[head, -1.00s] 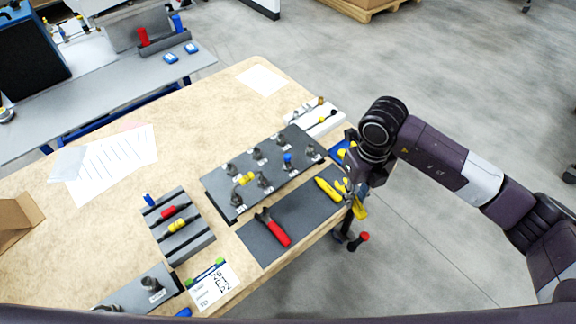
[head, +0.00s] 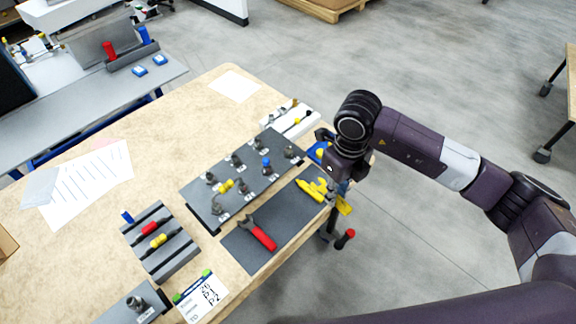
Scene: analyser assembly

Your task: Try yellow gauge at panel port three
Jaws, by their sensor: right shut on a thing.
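The dark panel (head: 203,214) lies on the table with several port fittings on it. A yellow fitting or gauge (head: 227,186) sits at its left part, and a blue one (head: 266,163) farther right. The port numbers are too small to read. A grey slotted rack (head: 172,264) at lower left holds a red gauge (head: 150,228) and a yellow gauge (head: 158,240), with a blue piece (head: 127,216) at its far end. My right gripper (head: 337,188) is beyond the panel's right end, by the table edge, shut on a yellow thing (head: 345,205) mostly hidden. My left gripper is out of view.
A dark mat (head: 248,262) in front of the panel carries a red-handled tool (head: 262,235) and a yellow tool (head: 309,191). A white tray (head: 297,128) stands behind the gripper. A written card (head: 200,298) and papers (head: 85,185) lie on the table.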

